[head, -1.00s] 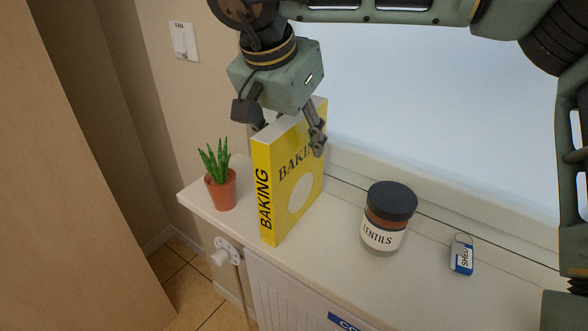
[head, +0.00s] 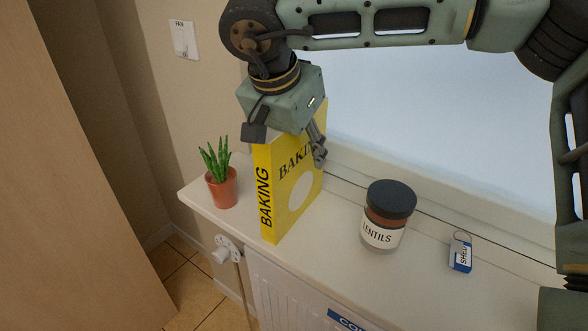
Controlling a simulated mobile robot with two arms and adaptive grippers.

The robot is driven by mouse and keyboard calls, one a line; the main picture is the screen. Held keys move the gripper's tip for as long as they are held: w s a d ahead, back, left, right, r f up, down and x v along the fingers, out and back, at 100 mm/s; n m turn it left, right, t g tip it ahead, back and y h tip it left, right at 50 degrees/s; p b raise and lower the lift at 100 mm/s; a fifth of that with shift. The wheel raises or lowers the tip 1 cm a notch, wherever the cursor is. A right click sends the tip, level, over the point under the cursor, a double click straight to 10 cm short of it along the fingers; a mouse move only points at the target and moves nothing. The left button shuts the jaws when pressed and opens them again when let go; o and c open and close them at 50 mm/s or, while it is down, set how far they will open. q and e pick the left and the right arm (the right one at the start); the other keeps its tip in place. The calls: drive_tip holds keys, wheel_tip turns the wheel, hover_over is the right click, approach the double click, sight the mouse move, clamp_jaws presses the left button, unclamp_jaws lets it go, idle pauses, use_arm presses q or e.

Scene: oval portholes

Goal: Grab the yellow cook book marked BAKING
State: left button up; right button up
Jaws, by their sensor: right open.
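The yellow cook book marked BAKING (head: 290,195) stands upright on the white shelf, its lettered spine and front cover turned toward me. My right gripper (head: 306,150) is open and comes down over the top of the book from above. One finger shows in front of the cover, near its upper right part. The other finger is hidden behind the book and the gripper body. I cannot tell whether the finger touches the cover. My left gripper is out of view.
A potted green plant (head: 222,187) stands left of the book. A dark-lidded jar marked LENTILS (head: 382,234) and a blue-and-white tag marked SHELF (head: 460,254) are to the right on the white shelf (head: 335,240). A white radiator (head: 285,297) with a valve is below. A wooden panel (head: 75,200) is at left.

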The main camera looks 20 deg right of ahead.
clamp_jaws()
idle(0.5)
